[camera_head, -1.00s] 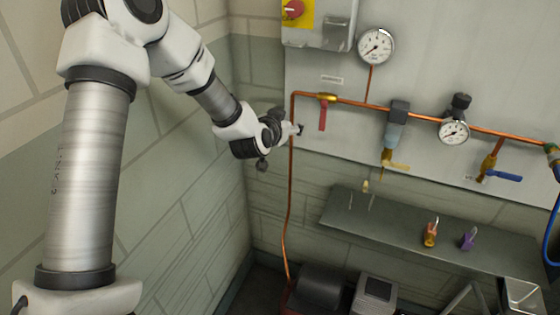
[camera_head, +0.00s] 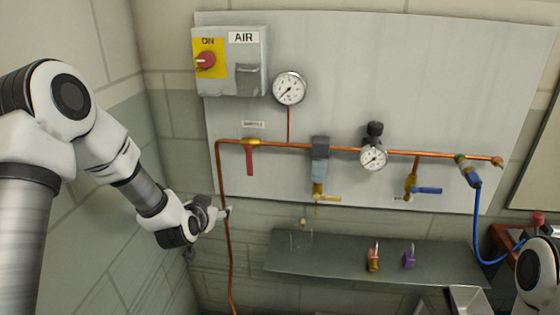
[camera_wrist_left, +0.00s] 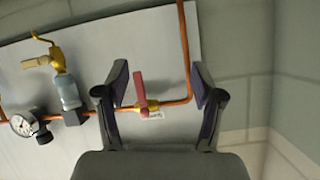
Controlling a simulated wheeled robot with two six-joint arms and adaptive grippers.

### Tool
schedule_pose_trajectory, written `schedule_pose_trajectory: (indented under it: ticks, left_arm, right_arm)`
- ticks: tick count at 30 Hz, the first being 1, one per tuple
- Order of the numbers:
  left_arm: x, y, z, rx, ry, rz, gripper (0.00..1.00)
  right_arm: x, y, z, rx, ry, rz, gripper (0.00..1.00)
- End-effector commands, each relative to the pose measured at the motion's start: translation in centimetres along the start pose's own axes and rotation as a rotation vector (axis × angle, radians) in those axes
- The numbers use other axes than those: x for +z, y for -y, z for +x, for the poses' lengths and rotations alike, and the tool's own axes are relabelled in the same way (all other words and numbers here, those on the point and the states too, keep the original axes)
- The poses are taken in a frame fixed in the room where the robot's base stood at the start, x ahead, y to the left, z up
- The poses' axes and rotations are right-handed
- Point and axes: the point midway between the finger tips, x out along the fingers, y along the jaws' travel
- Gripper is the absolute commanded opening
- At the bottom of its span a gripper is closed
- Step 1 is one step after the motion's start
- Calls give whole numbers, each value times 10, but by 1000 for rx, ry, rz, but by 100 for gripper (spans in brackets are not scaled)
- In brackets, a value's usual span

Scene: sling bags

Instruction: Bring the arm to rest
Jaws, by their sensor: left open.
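My left arm comes in from the left in the head view. Its gripper (camera_head: 225,213) is in front of the wall panel's lower left edge, close in the picture to the vertical copper pipe (camera_head: 222,180). In the wrist view the left gripper (camera_wrist_left: 160,82) is open, its two fingers well apart with nothing between them. The red valve handle (camera_head: 250,161) hangs down from the copper line; in the wrist view the red handle (camera_wrist_left: 140,88) shows beyond the fingers. My right gripper is not seen; only a white link of my right arm (camera_head: 540,272) shows at the right edge.
The grey panel (camera_head: 440,75) carries a switch box (camera_head: 228,80), gauge (camera_head: 289,88), regulator (camera_head: 374,157) and blue-handled valve (camera_head: 426,190). Below, a dark shelf (camera_head: 330,262) holds an orange-red padlock (camera_head: 373,260) and a purple padlock (camera_head: 409,258). A blue hose (camera_head: 477,225) hangs at right.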

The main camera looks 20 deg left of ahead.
Motion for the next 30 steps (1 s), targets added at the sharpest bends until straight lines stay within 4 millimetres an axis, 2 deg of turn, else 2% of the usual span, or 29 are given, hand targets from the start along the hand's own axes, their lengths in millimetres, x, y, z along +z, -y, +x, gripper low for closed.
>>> schedule_pose_trajectory:
  ticks: [2, 5, 8, 11, 12, 14, 15, 17, 18, 21, 24, 25, 30]
  left_arm:
    - [2, 0, 1, 0, 4, 0, 68]
    - [27, -8, 6, 9, 46, 16, 68]
    - [85, -31, 11, 43, 147, 71, 68]
    - [166, -65, -2, 109, 298, 143, 68]
    - [199, -78, -13, 139, 364, 164, 68]
    - [247, -96, -34, 184, 467, 184, 68]
    - [278, -107, -51, 212, 540, 189, 68]
    - [321, -121, -83, 250, 653, 187, 68]
    - [347, -129, -106, 270, 730, 179, 68]
    - [395, -142, -165, 296, 911, 138, 68]
    - [411, -144, -211, 268, 1048, 43, 68]
    - [412, -144, -219, 247, 1077, -1, 68]
    - [413, -144, -219, 201, 1095, -80, 68]
  right_arm:
    - [0, 0, 0, 0, 0, 0, 46]
    - [0, 0, 1, 0, 0, 0, 46]
    - [0, 0, 2, 0, 0, 0, 46]
    - [0, 0, 4, 0, 0, 0, 46]
    - [0, 0, 4, 0, 0, 0, 46]
    - [0, 0, 5, 0, 0, 0, 46]
    - [0, 0, 5, 0, 0, 0, 46]
    - [0, 0, 6, 0, 0, 0, 46]
    - [0, 0, 6, 0, 0, 0, 46]
    - [0, 0, 6, 0, 0, 0, 46]
    - [0, 0, 6, 0, 0, 0, 46]
    - [0, 0, 6, 0, 0, 0, 46]
    - [0, 0, 6, 0, 0, 0, 46]
